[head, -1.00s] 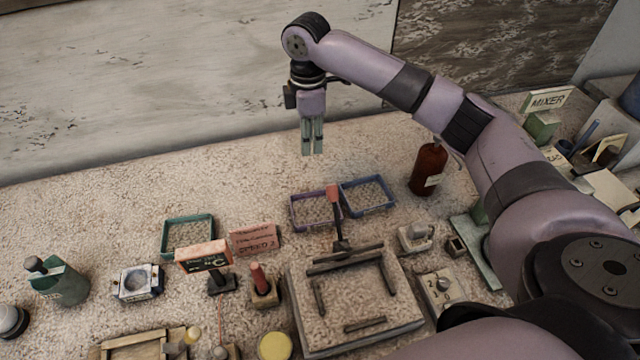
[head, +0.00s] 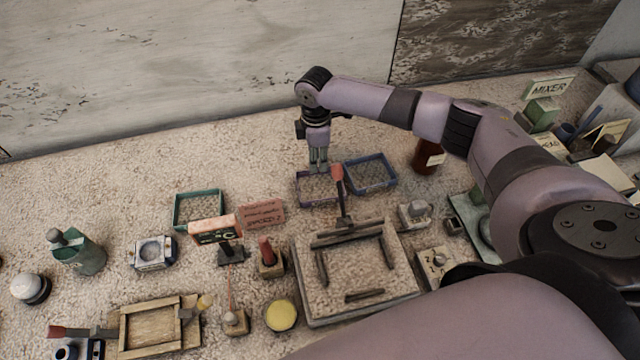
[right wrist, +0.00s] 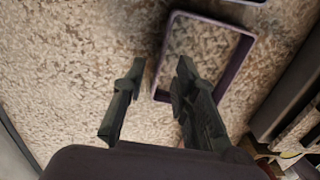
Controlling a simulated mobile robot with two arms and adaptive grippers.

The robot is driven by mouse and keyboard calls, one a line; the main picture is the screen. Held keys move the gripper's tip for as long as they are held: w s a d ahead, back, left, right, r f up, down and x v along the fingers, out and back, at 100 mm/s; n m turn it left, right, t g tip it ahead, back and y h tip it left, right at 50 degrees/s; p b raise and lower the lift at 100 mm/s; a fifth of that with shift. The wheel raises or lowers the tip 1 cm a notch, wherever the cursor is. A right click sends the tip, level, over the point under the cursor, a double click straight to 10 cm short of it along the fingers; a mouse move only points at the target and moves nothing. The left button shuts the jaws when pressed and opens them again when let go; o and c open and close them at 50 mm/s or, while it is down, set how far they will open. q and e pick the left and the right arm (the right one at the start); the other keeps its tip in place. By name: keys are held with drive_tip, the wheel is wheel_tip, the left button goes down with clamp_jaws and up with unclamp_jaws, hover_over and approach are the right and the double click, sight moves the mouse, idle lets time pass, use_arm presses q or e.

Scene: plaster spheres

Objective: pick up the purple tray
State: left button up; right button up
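The purple tray (head: 299,192) is a shallow open frame-like tray on the speckled table, left of the blue tray. Its dark purple rim also shows in the right wrist view (right wrist: 238,64). My right gripper (head: 318,169) points down at the tray's far side in the head view. In the right wrist view the right gripper (right wrist: 161,66) is open, its fingers apart with nothing held. One tray side appears between the fingers in that picture; I cannot tell how far above it they are. My left gripper is not in view.
The blue tray (head: 393,180) stands close on the right. A red-tipped lever (head: 338,178) rises just in front of the purple tray. A pink sign (head: 263,214) and a green tray (head: 177,212) are to the left. A dark red bottle (head: 425,160) stands to the right.

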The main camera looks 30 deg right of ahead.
sight(320, 186)
drive_tip(key=shift+f, duration=1.65)
clamp_jaws()
